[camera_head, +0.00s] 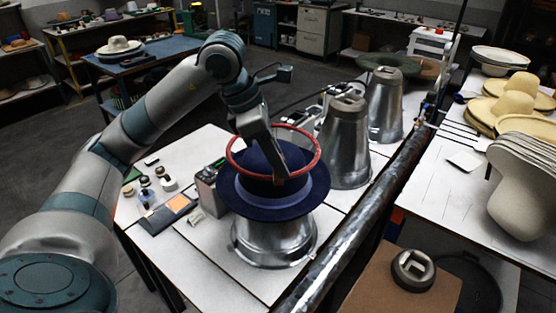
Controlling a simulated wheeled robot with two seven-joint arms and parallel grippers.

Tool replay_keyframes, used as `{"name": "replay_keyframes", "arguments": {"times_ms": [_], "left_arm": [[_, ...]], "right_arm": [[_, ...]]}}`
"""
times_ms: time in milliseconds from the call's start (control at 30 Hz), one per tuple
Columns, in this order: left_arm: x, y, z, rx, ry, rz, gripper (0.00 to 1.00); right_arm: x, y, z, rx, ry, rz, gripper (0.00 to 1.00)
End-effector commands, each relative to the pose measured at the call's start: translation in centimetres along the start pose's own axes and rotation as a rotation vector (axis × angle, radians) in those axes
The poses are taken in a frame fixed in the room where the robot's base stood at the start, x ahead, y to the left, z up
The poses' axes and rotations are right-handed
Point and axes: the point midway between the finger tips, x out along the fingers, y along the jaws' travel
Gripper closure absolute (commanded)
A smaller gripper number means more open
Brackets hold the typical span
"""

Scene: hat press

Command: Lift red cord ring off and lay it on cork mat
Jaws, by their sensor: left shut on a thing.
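A dark navy felt hat (295,200) with a wide brim sits on a metal block stand (275,245). The red cord ring (318,158) is at the height of the hat's upper crown, and its far edge shows beyond the crown. I cannot tell whether it touches the felt. My left gripper (281,176) reaches down across the ring and is shut on its near side. The fingertips are small and dark against the hat. A brown board (375,290) at the lower right may be the cork mat. My right gripper is not in view.
Two more metal block stands (345,145) stand behind the hat. A long metal rail (345,245) runs along the table's right side. A dark grey round object (412,268) sits on the brown board. Pale hats (525,175) stand on the right table. Small tools lie left of the hat.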

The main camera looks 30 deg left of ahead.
Motion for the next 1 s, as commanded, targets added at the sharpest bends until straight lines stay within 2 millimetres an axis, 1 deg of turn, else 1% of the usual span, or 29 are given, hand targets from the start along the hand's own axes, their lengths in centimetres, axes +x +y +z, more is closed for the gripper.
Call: {"name": "replay_keyframes", "arguments": {"times_ms": [1000], "left_arm": [[-4.8,0.0,2.0,0.001,-0.001,0.0,1.0]], "right_arm": [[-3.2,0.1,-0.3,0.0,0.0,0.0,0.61]]}}
